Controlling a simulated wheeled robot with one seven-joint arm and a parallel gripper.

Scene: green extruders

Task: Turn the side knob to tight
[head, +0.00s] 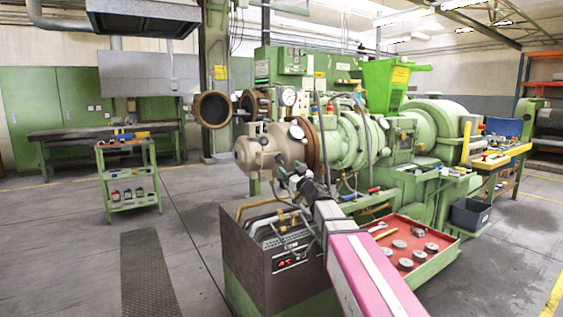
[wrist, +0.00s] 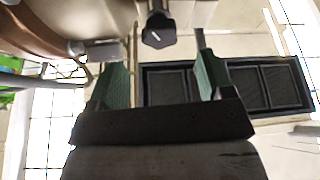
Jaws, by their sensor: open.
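A dark, faceted knob (wrist: 158,32) with a short white line on its face shows at the top middle of the wrist view. I take it for the side knob. It is just beyond the fingertips of my gripper (wrist: 160,68), roughly in line with the gap between the two green fingers. The fingers are apart with nothing between them. In the head view my gripper (head: 290,172) is at the lower side of the beige extruder head (head: 257,152). The knob cannot be made out there. The meaning of its white line cannot be read.
The green extruder (head: 365,140) fills the middle of the head view. A brown control box (head: 238,255) stands below my arm. A red tray (head: 445,240) with round metal parts is right of it.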

